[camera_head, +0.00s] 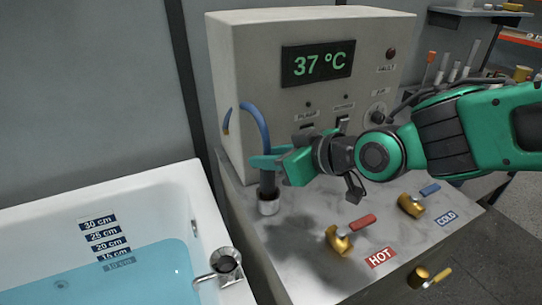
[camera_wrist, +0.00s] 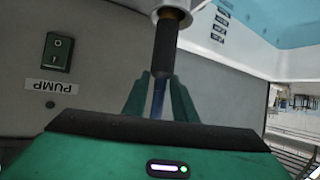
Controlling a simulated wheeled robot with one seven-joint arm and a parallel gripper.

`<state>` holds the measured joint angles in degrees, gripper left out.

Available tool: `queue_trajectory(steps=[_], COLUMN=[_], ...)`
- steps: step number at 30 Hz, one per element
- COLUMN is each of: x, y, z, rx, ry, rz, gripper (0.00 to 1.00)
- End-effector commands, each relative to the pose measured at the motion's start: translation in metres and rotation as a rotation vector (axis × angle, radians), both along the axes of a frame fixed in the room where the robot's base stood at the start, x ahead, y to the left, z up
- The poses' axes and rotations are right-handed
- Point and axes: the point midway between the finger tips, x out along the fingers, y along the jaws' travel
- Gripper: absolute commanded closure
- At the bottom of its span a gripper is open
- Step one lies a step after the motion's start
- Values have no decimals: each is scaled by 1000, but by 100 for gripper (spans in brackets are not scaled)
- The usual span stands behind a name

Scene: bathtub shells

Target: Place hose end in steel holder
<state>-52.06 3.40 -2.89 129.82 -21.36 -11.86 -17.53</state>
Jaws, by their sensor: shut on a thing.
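The blue hose (camera_head: 254,118) arches up in front of the grey cabinet and comes down to a dark end piece (camera_head: 267,184). My gripper (camera_head: 264,162) is shut on the hose just above this dark piece. The hose end points down at a small steel cup (camera_head: 268,208) on the counter, and its lower part appears to be inside the cup's mouth. A second steel fitting (camera_head: 226,262) with a bent tube is on the tub's rim.
The white bathtub (camera_head: 170,180) with blue water is at left. The grey cabinet (camera_head: 250,60) reading 37 °C stands behind my gripper. Brass valves with a red handle (camera_head: 363,222) and blue handle (camera_head: 430,190) are on the counter at right.

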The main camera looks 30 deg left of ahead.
Motion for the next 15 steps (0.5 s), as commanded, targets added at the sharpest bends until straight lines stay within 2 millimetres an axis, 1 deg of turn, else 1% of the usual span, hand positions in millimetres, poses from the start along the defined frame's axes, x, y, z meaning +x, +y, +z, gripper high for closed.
queue_trajectory(steps=[4, 5, 6, 7, 15], x=[0, 0, 0, 0, 0], y=[0, 0, 0, 0, 0], z=[-1, -1, -1, -1, -1], rx=[0, 0, 0, 0, 0], ry=[0, 0, -1, -1, 0], rz=[0, 0, 0, 0, 1], gripper=[100, 70, 61, 56, 56])
